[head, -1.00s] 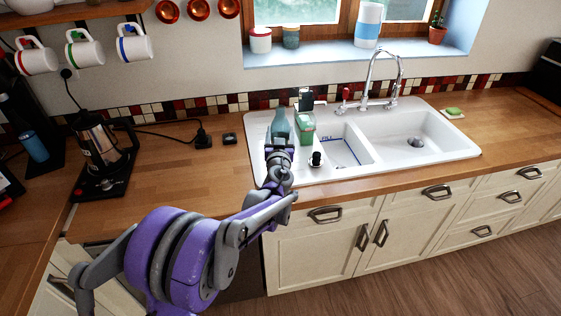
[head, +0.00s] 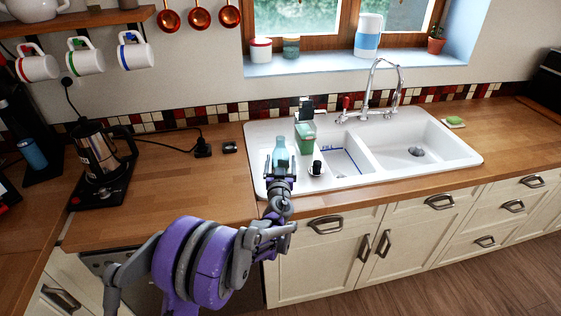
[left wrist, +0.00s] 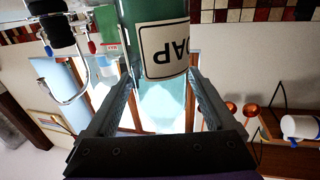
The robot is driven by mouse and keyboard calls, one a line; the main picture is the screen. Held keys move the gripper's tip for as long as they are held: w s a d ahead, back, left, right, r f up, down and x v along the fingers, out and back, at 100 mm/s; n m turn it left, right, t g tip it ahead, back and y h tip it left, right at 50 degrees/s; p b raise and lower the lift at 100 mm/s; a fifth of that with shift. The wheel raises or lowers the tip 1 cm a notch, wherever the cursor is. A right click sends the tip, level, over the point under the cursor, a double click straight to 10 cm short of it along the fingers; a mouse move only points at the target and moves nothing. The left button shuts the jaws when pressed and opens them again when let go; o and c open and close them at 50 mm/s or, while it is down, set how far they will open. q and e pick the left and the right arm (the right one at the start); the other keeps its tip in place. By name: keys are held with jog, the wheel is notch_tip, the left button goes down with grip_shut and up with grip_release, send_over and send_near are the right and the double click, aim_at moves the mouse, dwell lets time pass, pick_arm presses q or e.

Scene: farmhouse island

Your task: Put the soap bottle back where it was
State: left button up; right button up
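The soap bottle (head: 280,152), a translucent teal bottle, appears upright on the left part of the white sink (head: 262,135). It also shows close up in the left wrist view (left wrist: 165,50), with a white label partly reading "SOAP"; its far end is cut off there. My left gripper (head: 279,167) is at the near side of the bottle, with its fingers spread wider than the bottle, one on each side. In the left wrist view the fingertips look very near the bottle; whether they touch is unclear. My right gripper is not in view.
A green caddy (head: 304,138) stands just right of the bottle, with a dark-topped item behind it. A small black-topped stopper (head: 316,168) sits in front. The tap (head: 372,92) rises behind the basins. A kettle (head: 100,155) stands left; the counter between (head: 180,190) is mostly clear.

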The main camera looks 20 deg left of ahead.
pick_arm(q)
jog(key=shift+o, duration=0.5)
jog(key=shift+s, duration=0.1)
jog(key=shift+r, duration=0.1)
jog(key=s+n+g+y, duration=0.1)
jog(key=s+g, duration=0.5)
jog(key=s, duration=1.9)
jog(key=s+d+f+m+g+h, duration=0.2)
jog(key=s+d, duration=0.3)
jog(key=s, duration=0.3)
jog(key=s+d+f+m+g+h, duration=0.3)
jog(key=s+d+f+h, duration=0.2)
jog(key=s, duration=0.3)
jog(key=shift+s+d+f+b, duration=0.2)
jog(key=shift+s+d+b, duration=0.15)
jog(key=shift+d, duration=0.4)
